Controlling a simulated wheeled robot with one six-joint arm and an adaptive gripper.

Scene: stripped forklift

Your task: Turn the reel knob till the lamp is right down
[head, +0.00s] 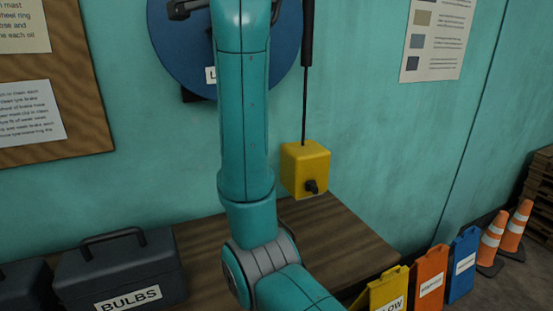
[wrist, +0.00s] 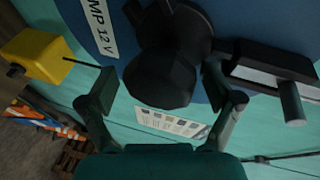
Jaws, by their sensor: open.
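The blue reel (head: 170,50) is on the teal wall, partly hidden behind my arm in the head view. In the wrist view the reel (wrist: 85,20) carries a white label reading "MP 12 V". Its dark faceted knob (wrist: 160,78) is between the fingers of my gripper (wrist: 158,90), which is open; I cannot tell if either finger touches it. The knob and my gripper are hidden in the head view. A yellow box (head: 305,168) with a small black knob hangs on a thin cord below a black tube (head: 307,35). I cannot tell which part is the lamp.
A dark block with a pale strip (wrist: 270,68) and a cylinder are right of the knob in the wrist view. A wooden bench (head: 340,235) lies below, with a "BULBS" toolbox (head: 122,270). Coloured signs (head: 430,280) and cones (head: 515,228) stand at right.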

